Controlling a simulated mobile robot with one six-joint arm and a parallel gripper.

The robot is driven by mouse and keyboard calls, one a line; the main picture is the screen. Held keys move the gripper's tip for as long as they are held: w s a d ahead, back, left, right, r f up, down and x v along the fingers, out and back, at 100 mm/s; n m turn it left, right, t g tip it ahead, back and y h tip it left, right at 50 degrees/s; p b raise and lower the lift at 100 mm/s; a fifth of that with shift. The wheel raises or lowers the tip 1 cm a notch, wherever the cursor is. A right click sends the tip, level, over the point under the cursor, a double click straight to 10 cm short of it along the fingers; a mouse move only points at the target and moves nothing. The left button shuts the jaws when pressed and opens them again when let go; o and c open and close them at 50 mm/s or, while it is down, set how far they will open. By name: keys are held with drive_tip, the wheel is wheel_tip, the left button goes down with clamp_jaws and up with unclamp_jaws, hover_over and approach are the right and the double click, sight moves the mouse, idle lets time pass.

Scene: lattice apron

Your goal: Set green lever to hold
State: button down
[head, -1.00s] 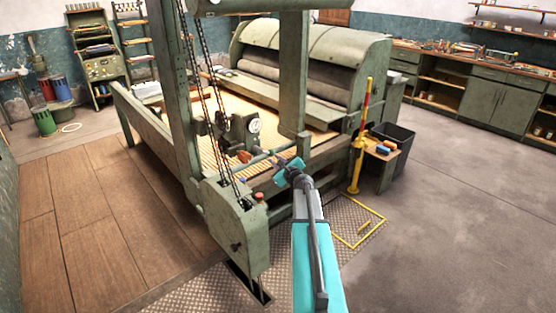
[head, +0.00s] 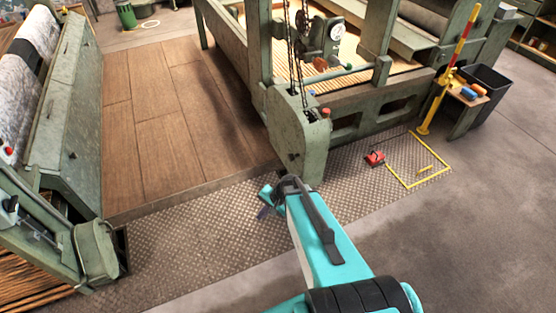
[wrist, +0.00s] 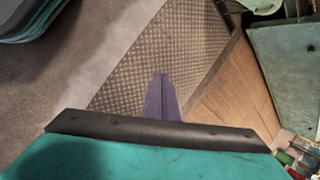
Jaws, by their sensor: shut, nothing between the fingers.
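The green machine (head: 340,100) stands at the upper middle of the head view. On it is a unit with a round gauge (head: 337,32), an orange-red handle (head: 320,64) and a small green knob (head: 349,66). I cannot tell if this knob belongs to the green lever, and no hold mark is readable. My gripper (head: 265,203) is low over the patterned metal floor plate, in front of the chain post, and apart from the machine. In the wrist view its dark fingers (wrist: 162,98) are together and empty over the plate.
A second green machine (head: 60,100) stands at the left. The chain post's box (head: 292,120) rises just beyond my gripper. A red object (head: 375,158) lies on the plate near a yellow floor outline (head: 405,187). A yellow-red post (head: 447,75) and black bin (head: 485,85) stand right.

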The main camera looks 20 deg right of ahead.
drive_tip(key=s+a+f+n+g+h+b, duration=0.1)
drive_tip(key=s+f+n+g, duration=0.3)
drive_tip(key=s, duration=0.9)
drive_tip(key=s+a+f+n+g+h+b, duration=0.1)
drive_tip(key=s+f+n+g+h, duration=0.3)
drive_tip(key=s, duration=1)
drive_tip(key=a+n, duration=0.1)
drive_tip(key=n, duration=0.2)
drive_tip(key=shift+s+f, duration=0.2)
drive_tip(key=shift+s, duration=0.05)
drive_tip(key=shift+a, duration=0.15)
